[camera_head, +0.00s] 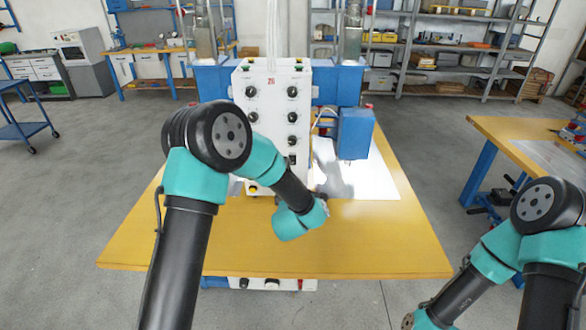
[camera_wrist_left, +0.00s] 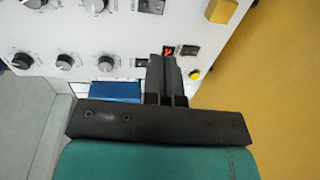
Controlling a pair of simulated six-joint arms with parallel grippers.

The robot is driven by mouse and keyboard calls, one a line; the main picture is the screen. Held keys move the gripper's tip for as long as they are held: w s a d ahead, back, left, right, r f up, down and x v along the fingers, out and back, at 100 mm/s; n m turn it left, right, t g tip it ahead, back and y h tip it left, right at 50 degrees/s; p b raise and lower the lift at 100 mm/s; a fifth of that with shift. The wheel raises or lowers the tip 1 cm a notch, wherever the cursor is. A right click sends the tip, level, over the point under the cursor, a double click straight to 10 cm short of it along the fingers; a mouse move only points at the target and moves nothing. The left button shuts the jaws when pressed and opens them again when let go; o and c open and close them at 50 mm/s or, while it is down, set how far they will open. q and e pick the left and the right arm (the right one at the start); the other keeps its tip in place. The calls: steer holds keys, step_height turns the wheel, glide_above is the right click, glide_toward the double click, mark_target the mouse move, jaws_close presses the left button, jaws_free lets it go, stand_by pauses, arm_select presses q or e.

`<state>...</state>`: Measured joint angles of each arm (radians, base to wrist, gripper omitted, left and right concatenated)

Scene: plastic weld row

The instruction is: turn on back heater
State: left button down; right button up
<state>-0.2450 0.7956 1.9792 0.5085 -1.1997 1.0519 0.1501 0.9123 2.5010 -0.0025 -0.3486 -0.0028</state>
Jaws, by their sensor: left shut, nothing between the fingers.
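The white control panel (camera_head: 270,95) stands at the middle of the yellow table, with several black knobs on its face. In the left wrist view the panel face (camera_wrist_left: 95,45) shows a small red-lit switch (camera_wrist_left: 168,50), a dark switch (camera_wrist_left: 190,50) to its right and a yellow button (camera_wrist_left: 195,75). No label marks which switch is the back heater's. My left gripper (camera_wrist_left: 168,66) is shut and empty, its tips at the lower edge of the red-lit switch and partly covering it. I cannot tell whether they touch. My right gripper is out of view.
The yellow table (camera_head: 350,245) has free room in front of the panel. A blue machine head (camera_head: 355,133) stands right of the panel, above a white plate (camera_head: 375,182). A second yellow-topped table (camera_head: 510,135) is at the right.

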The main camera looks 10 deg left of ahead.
mark_target(293, 164)
arm_select(q)
steer(key=x, duration=1.3)
steer(key=shift+w+a, duration=0.1)
steer(key=shift+w, duration=0.3)
